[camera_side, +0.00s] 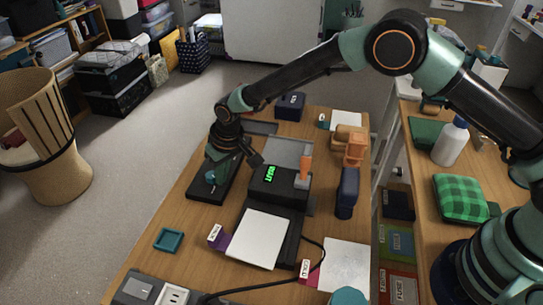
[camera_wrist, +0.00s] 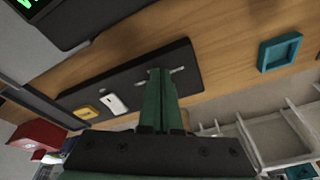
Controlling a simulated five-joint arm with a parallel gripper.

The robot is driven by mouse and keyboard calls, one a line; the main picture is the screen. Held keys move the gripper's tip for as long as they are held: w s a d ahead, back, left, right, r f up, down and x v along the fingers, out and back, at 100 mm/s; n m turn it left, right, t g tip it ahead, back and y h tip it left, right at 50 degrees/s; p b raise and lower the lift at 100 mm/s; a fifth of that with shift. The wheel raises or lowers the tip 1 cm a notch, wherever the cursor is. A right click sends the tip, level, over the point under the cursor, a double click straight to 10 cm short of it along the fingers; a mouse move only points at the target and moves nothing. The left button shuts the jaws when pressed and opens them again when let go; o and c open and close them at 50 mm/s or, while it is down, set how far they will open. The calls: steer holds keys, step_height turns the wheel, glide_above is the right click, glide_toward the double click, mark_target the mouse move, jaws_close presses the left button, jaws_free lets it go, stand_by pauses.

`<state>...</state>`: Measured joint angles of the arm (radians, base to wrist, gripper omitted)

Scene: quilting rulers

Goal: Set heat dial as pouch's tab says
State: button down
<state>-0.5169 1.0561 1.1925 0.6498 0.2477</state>
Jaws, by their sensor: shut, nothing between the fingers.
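A black machine (camera_side: 280,185) with a lit green display (camera_side: 270,173) stands mid-table; I cannot read the display surely. A white pouch (camera_side: 258,238) lies at its front, with a purple tab (camera_side: 217,237) bearing a small white label too small to read. A second white sheet (camera_side: 345,265) has a pink labelled tab (camera_side: 307,270). My gripper (camera_wrist: 160,72) is shut over the panel, hiding most of a pale bar there; contact is unclear.
A teal square tray (camera_side: 168,240) lies near the left table edge. A black cord (camera_side: 314,250) runs along the front. Bare wood lies around the teal tray.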

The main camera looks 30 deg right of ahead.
steer(key=shift+w+a, duration=0.1)
steer(key=shift+w, duration=0.1)
stand_by(0.4)
steer(key=shift+s+a, duration=0.1)
steer(key=shift+a, duration=0.25)
steer(key=shift+r, duration=0.1)
steer(key=shift+s+d, duration=0.1)
steer(key=shift+s, duration=0.3)
steer(key=shift+w+a+v, duration=0.1)
steer(key=shift+w+v, duration=0.1)
steer(key=shift+v, duration=0.75)
steer(key=shift+w+a+v, duration=0.15)
steer(key=shift+w+v, duration=0.05)
steer(key=shift+v, duration=0.75)
steer(key=shift+w+a+v, duration=0.1)
steer(key=shift+w+v, duration=0.1)
steer(key=shift+v, duration=0.7)
steer(key=shift+r, duration=0.2)
